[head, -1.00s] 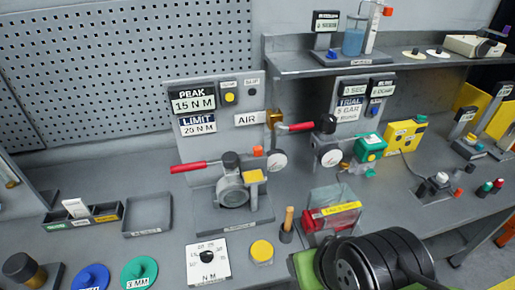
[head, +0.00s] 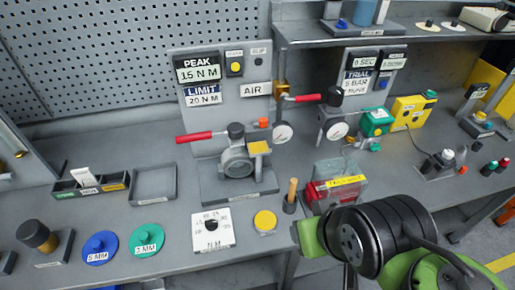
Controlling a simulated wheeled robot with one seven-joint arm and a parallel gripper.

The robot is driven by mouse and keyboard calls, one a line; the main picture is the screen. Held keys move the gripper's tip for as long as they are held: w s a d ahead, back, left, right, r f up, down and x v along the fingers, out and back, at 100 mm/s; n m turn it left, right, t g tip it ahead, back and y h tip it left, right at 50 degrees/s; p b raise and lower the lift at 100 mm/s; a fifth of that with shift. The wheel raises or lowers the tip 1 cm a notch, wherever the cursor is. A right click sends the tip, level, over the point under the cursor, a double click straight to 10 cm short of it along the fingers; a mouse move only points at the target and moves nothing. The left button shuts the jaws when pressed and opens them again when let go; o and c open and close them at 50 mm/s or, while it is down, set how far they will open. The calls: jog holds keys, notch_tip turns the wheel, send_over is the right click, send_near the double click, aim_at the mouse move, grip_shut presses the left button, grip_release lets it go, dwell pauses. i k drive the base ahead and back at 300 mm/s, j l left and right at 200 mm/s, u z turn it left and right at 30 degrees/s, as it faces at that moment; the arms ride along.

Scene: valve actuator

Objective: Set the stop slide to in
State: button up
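A grey valve unit (head: 237,162) with a black knob on top and a red lever (head: 195,137) pointing left stands on a base plate in mid-bench. A yellow block (head: 258,147) sits at its right side, and a small orange piece (head: 264,123) shows just above that. No label naming the stop slide is readable, so I cannot tell for certain which part it is or its position. My black and green arm (head: 390,235) fills the lower right, in front of the bench. My gripper's fingers do not show.
A clear box with red contents (head: 337,188) stands close behind my arm. A wooden-handled tool in a holder (head: 290,195), a dial plate (head: 212,230) and a yellow disc (head: 265,221) lie in front of the valve. An empty grey tray (head: 154,182) is at left.

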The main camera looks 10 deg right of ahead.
aim_at(263, 121)
jog(key=i+j+u, duration=0.1)
jog(key=u, duration=0.4)
jog(key=i+j+u, duration=0.2)
jog(key=u, duration=0.25)
